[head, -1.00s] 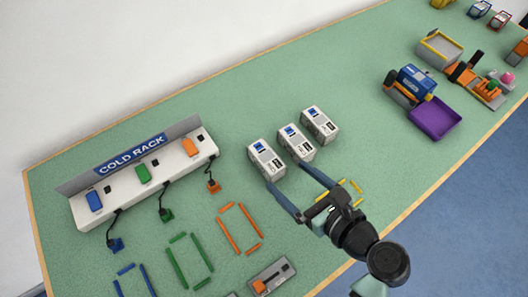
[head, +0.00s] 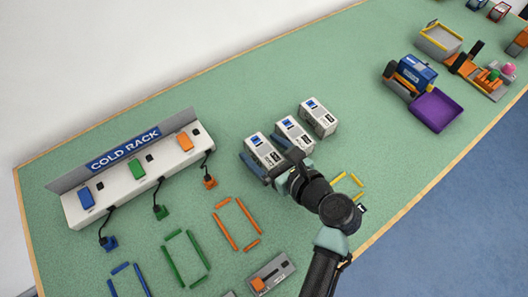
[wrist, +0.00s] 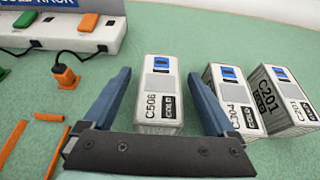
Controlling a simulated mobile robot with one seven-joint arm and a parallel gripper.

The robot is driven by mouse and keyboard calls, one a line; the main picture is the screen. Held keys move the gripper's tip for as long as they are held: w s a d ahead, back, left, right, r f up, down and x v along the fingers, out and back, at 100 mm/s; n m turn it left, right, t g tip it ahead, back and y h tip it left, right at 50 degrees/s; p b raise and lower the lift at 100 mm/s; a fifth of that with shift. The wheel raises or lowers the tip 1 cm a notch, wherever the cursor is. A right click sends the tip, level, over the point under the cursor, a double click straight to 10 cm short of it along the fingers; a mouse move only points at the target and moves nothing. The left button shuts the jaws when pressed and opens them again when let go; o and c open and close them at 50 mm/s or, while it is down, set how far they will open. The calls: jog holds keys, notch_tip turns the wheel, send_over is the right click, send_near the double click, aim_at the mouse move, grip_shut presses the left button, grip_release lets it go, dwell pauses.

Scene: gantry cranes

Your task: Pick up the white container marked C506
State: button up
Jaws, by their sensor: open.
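The white container marked C506 (wrist: 161,90) stands upright on the green table between my gripper's open fingers in the wrist view. It has a blue patch on top and a black COLD label. In the head view it is the leftmost of three white containers (head: 262,150). My gripper (wrist: 160,100) is open, with one blue finger at each side of C506. I cannot tell whether either finger touches it. In the head view my gripper (head: 270,168) reaches the container's near end and partly hides it.
Containers C304 (wrist: 233,98) and C201 (wrist: 283,97) stand close to the right. The white cold rack (head: 140,175) with cables and plugs is to the left. An orange plug (wrist: 66,77) stands left of my gripper. Coloured outlines, such as the orange one (head: 226,232), mark the table.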

grip_shut()
dwell(0.3)
